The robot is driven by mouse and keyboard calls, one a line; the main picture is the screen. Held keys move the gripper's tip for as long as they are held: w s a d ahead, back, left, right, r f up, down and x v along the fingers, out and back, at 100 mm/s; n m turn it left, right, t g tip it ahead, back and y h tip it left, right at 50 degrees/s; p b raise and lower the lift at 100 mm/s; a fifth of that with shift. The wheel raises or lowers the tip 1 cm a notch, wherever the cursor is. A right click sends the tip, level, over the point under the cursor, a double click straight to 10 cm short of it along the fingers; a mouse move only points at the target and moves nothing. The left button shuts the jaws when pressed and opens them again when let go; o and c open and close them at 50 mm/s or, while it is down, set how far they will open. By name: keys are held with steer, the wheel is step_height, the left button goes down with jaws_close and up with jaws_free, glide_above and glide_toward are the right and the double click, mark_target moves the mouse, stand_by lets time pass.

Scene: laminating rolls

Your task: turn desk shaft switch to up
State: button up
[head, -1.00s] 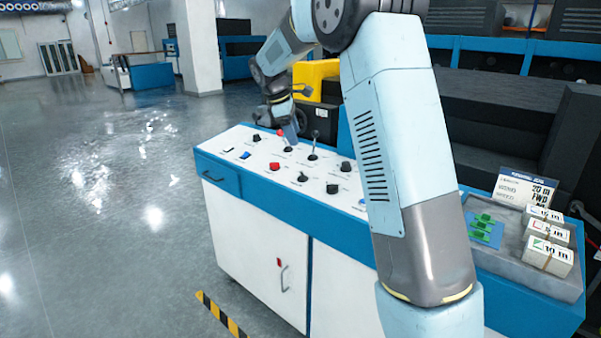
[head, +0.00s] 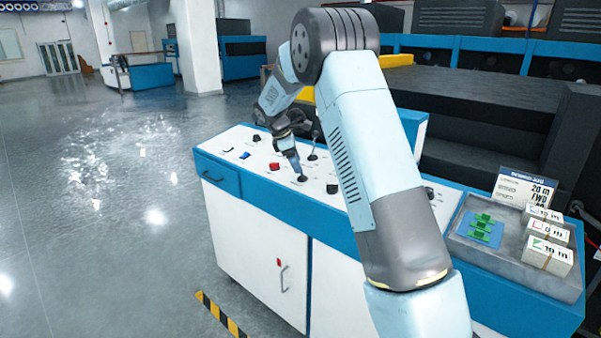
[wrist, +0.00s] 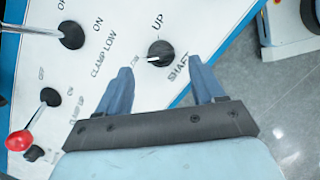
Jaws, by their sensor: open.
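The shaft switch (wrist: 160,52) is a black rotary knob on the white panel, with "UP" printed above it and "SHAFT" to its lower right in the wrist view. Its white mark points left, toward a small label that I cannot read clearly, away from "UP". My gripper (wrist: 163,80) is open and empty, with its two blue fingers on either side of the space just below the knob. In the head view my gripper (head: 298,170) points down at the desk panel, close over a black knob (head: 302,178).
A "CLAMP LOW" lever (wrist: 72,35) and a red-tipped lever (wrist: 20,140) stand left of the fingers. The desk (head: 262,215) carries more knobs and a red button (head: 274,166). A grey tray (head: 480,252) with labelled blocks lies at the right end.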

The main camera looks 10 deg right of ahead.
mark_target(302, 176)
steer(key=shift+x, duration=2.45)
steer(key=shift+c, duration=0.2)
steer(key=c, duration=1)
